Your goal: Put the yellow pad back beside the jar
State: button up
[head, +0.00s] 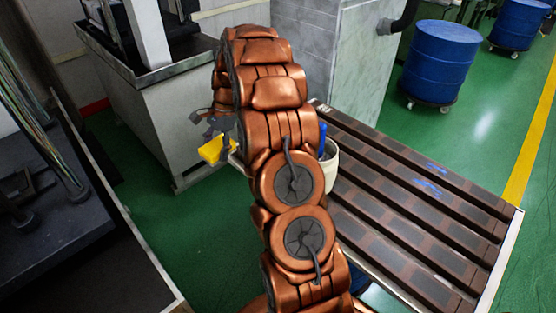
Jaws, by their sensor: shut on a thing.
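My gripper (222,135) is left of my copper-coloured arm, partly hidden behind it. It is shut on the yellow pad (212,149) and holds it in the air over the gap between the slatted table and the grey cabinet. The jar (331,172) is a pale container on the left side of the slatted table, just right of my arm. My arm hides part of it. A blue handle (322,138) sticks up at the jar.
The slatted table (415,207) has clear room right of the jar. A grey cabinet (165,125) stands at the back left and a dark machine bed (55,225) at the left. A grey block (352,62) stands behind the table. Blue drums (440,60) stand at the back right.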

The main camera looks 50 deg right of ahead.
jog(key=s+d+r+m+t+h+b, duration=0.1)
jog(key=s+d+m+t+h, duration=0.2)
jog(key=d+m, duration=0.7)
jog(key=s+d+m+t+h+b, duration=0.1)
jog(key=s+d+m+t+h, duration=0.1)
jog(key=s+d+m, duration=0.5)
jog(key=shift+w+d+f+m+p, duration=0.35)
jog(key=shift+w+f, duration=0.1)
jog(key=shift+f, duration=1.15)
jog(key=shift+w+d+f+m+p, duration=0.3)
jog(key=shift+w+d+f+p, duration=0.1)
jog(key=shift+f, duration=1.15)
jog(key=shift+w+d+f+m+p, duration=0.35)
jog(key=shift+w+f, duration=0.1)
jog(key=shift+f, duration=1.15)
jog(key=shift+f, duration=0.3)
jog(key=o, duration=1.3)
jog(key=shift+f, duration=0.1)
